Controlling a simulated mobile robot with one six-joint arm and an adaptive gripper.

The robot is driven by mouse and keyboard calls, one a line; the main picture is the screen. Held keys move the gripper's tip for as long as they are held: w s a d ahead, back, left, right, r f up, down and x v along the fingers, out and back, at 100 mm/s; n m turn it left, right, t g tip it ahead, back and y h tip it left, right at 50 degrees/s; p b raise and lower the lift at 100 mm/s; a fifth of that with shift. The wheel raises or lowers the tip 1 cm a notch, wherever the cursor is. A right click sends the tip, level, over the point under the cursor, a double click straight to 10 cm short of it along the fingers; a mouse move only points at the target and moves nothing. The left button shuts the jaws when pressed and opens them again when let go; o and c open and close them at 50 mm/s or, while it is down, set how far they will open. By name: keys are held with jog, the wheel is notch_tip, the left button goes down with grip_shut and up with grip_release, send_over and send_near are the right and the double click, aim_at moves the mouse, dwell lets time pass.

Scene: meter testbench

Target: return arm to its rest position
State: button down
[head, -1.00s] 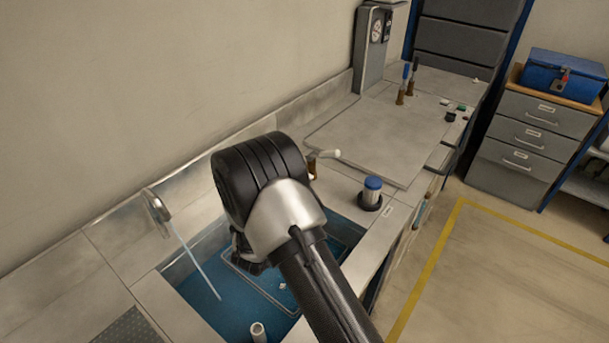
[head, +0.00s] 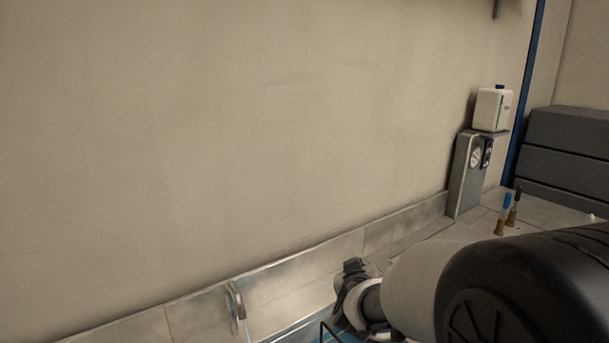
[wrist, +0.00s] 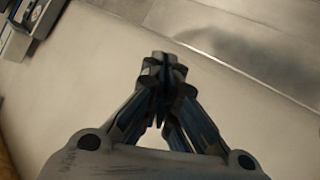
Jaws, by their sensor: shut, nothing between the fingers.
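My gripper (wrist: 163,80) shows in the wrist view with its two fingers drawn together at the tips and nothing between them. Behind it are a plain beige surface and a metal strip. In the head view my arm fills the lower right corner, a large black joint and a pale link, above the bench. The dark end of the arm is near the metal backsplash, but the fingers cannot be made out there.
A tap (head: 235,301) stands at the backsplash (head: 290,289), left of my arm. A grey gauge post (head: 466,175) and a white bottle with a blue cap (head: 492,109) are at the back right. The wall area above is clear.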

jog(key=s+a+r+g+y, duration=0.1)
jog(key=s+r+g+y, duration=0.1)
jog(key=s, duration=0.6)
jog(key=s+a+r+g+y, duration=0.1)
jog(key=s+a+r+g, duration=0.1)
jog(key=s, duration=0.7)
jog(key=s+d+f+m+g, duration=0.1)
jog(key=s+d+g, duration=0.1)
jog(key=s, duration=0.8)
jog(key=s+d+f+m+g+h, duration=0.1)
jog(key=s+d+g, duration=0.1)
jog(key=s, duration=0.8)
jog(key=shift+d+f+m, duration=0.3)
jog(key=shift+d, duration=0.2)
